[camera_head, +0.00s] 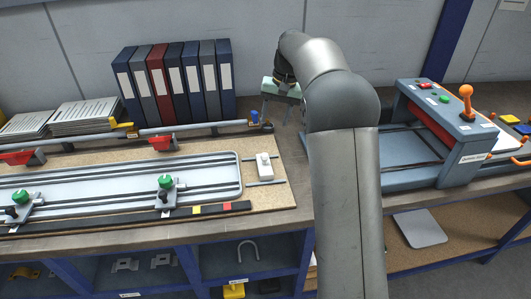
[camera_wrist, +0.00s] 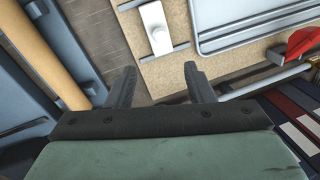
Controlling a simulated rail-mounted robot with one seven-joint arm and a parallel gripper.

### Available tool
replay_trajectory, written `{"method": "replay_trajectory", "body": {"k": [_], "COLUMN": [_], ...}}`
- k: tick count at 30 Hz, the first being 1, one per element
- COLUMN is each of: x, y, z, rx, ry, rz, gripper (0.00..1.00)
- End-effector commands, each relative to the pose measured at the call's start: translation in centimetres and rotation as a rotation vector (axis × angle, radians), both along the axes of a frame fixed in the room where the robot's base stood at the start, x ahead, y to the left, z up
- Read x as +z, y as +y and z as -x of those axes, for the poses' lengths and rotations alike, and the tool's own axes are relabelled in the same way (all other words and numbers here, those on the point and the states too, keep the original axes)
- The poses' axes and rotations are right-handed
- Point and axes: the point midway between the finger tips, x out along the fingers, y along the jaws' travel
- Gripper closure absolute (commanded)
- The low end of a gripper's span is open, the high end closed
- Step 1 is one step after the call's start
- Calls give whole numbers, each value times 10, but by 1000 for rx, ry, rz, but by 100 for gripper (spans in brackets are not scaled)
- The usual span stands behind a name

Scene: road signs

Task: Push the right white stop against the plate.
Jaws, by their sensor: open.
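The right white stop (camera_head: 265,167) is a small white block on two thin rails at the right end of the fixture board. It also shows in the wrist view (camera_wrist: 155,28). The grey plate (camera_head: 105,187) with rounded corners lies left of it, with a gap between them; in the wrist view the plate (camera_wrist: 238,22) is right of the stop. My gripper (camera_head: 278,114) is open and empty, above the back right of the board, behind the stop in the head view. In the wrist view its fingers (camera_wrist: 160,82) point toward the stop, apart from it.
A long bar with red clamps (camera_head: 161,143) runs along the board's back, ending at a blue knob (camera_head: 254,116). Green-knobbed clamps (camera_head: 165,182) stand at the plate's front. Binders (camera_head: 172,80) stand behind. A grey-blue machine (camera_head: 440,135) is at the right.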

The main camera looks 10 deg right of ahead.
Motion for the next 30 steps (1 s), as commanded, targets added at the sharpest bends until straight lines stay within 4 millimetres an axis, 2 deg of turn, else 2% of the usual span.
{"method": "replay_trajectory", "body": {"k": [12,18,24,30], "x": [-90,-124,-142,-146], "y": [18,24,27,28], "z": [-3,-5,-6,-6], "rx": [1,2,0,0], "ry": [5,3,1,-1], "rz": [0,0,0,0], "gripper": [52,52,52,52]}}
